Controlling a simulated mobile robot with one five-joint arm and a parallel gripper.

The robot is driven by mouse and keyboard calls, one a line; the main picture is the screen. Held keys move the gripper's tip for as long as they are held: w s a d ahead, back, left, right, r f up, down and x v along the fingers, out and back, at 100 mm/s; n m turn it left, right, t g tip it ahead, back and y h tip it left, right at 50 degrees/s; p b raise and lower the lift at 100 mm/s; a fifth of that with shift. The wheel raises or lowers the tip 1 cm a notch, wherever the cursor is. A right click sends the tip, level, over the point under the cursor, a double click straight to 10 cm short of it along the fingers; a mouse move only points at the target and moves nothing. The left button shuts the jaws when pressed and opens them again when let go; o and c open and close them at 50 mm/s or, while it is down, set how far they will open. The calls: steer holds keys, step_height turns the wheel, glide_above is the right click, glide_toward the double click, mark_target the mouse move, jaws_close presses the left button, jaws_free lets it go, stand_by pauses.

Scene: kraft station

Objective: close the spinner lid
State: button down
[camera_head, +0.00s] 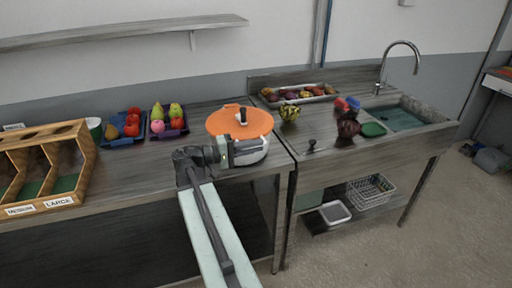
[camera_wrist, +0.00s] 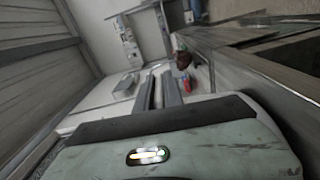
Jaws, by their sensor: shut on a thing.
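The spinner (camera_head: 252,152) is a pale grey bowl-shaped body on the counter, left of the sink unit. My gripper (camera_head: 226,151) is at the spinner's front left side, just below the lid's near edge. Its jaws look closed, and what is between them is too small to make out. In the wrist view, my gripper's fingers (camera_wrist: 160,92) point away and the spinner is not recognisable.
Blue trays (camera_head: 125,140) of fruit and a wooden bin rack (camera_head: 62,165) stand to the left. A shelf (camera_head: 120,31) hangs above.

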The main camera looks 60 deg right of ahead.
steer(key=shift+f, duration=0.25)
steer(key=c, duration=1.5)
jaws_free()
steer(key=shift+d, duration=0.1)
steer(key=v, duration=0.8)
steer(key=w+a+r+n+t+h+p, duration=0.1)
steer(key=w+a+r+n+t+p, duration=0.15)
steer(key=w+a, duration=0.3)
steer(key=w+a+f+n+t+y+p, duration=0.1)
steer(key=a+f+y, duration=0.4)
steer(key=a, duration=0.8)
steer(key=w+a+f+n+t+y+p, duration=0.2)
steer(key=w+a+f+t+y, duration=0.3)
steer(key=a, duration=0.7)
steer(key=w+a+f+n+t+y+p, duration=0.1)
steer(key=w+a+f+n+t+y, duration=0.2)
steer(key=a+f, duration=0.6)
steer(key=shift+w+a+f+y+p, duration=0.15)
steer(key=shift+a+y, duration=0.15)
steer(key=shift+a, duration=0.5)
steer(key=shift+w+a+r+y+p, duration=0.15)
steer(key=shift+a+y, duration=0.15)
steer(key=shift+a, duration=0.45)
steer(key=shift+w+a+f+y, duration=0.1)
steer(key=shift+w+a+y, duration=0.15)
steer(key=shift+a, duration=0.55)
